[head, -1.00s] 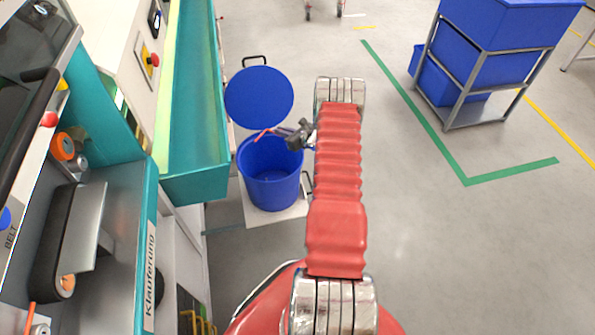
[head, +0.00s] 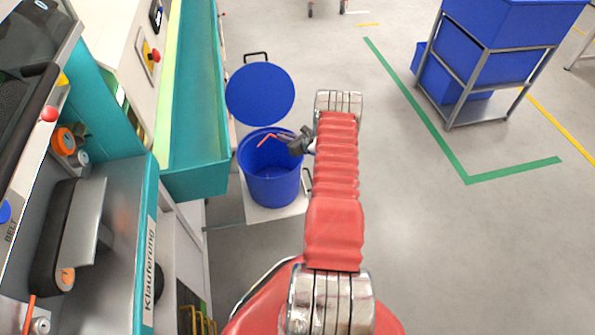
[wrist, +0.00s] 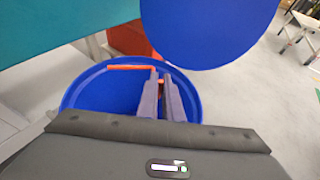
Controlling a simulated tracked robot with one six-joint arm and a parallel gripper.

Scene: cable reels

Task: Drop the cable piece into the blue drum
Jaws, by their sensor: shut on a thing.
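The blue drum (head: 270,184) stands open on a pale base board on the floor, left of my arm in the head view. Its rim (wrist: 78,88) also shows in the wrist view. The lid (head: 260,95), a round blue disc, stands tipped up behind the opening. My gripper (head: 288,136) is over the drum's opening, shut on the cable piece (head: 266,137), a thin bent red-orange piece. In the wrist view the cable piece (wrist: 130,67) extends left from the fingertips (wrist: 160,80), above the drum's mouth. The drum's bottom is largely hidden.
A teal trough (head: 195,180) and machine bench (head: 115,230) stand close on the left. A metal rack (head: 450,105) with blue bins is at the upper right. The grey floor to the right of my arm is open. A red object (wrist: 130,38) shows behind the drum.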

